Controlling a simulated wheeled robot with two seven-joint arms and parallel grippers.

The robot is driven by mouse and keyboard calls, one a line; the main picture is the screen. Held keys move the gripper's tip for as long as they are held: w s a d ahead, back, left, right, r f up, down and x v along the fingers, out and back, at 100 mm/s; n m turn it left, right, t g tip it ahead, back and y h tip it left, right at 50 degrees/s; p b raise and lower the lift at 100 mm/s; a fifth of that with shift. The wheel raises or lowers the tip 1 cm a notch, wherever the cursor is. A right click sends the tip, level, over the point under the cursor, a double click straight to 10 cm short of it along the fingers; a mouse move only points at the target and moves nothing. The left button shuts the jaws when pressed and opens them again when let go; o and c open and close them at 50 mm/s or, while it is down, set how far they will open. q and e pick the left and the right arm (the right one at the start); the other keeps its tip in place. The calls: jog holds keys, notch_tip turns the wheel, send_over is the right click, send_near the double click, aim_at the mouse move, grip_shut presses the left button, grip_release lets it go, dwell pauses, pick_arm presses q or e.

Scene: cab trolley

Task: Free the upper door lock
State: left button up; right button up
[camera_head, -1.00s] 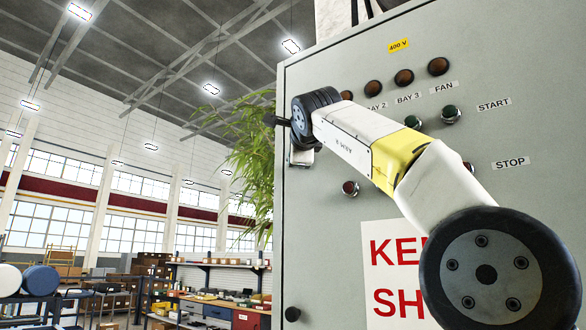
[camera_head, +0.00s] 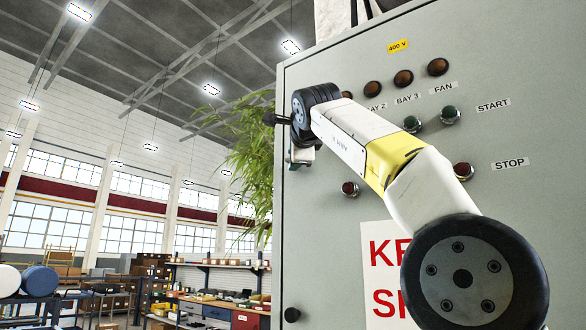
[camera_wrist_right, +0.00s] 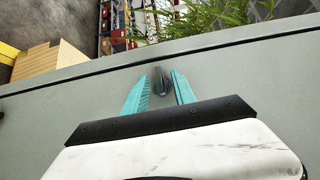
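The grey cabinet door (camera_head: 340,235) fills the right of the head view. My right arm reaches across it to the upper part of its left edge. My right gripper (camera_head: 299,158) is small there and mostly hidden behind my wrist. In the right wrist view its two teal fingers (camera_wrist_right: 160,92) are apart, one on each side of a small dark upper lock (camera_wrist_right: 161,82) near the door's edge. Gaps show beside the lock, so I see no firm grip. The upper lock is hidden in the head view. My left gripper is out of view.
A black knob (camera_head: 292,314) sits lower on the door's left edge. Indicator lamps, buttons and a red-lettered sign (camera_head: 385,265) lie behind my arm. A leafy plant (camera_head: 255,160) stands beyond the edge. Workbenches (camera_head: 215,310) are far back.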

jog(key=s+d, duration=0.1)
jog(key=s, duration=0.6)
jog(key=shift+s, duration=0.35)
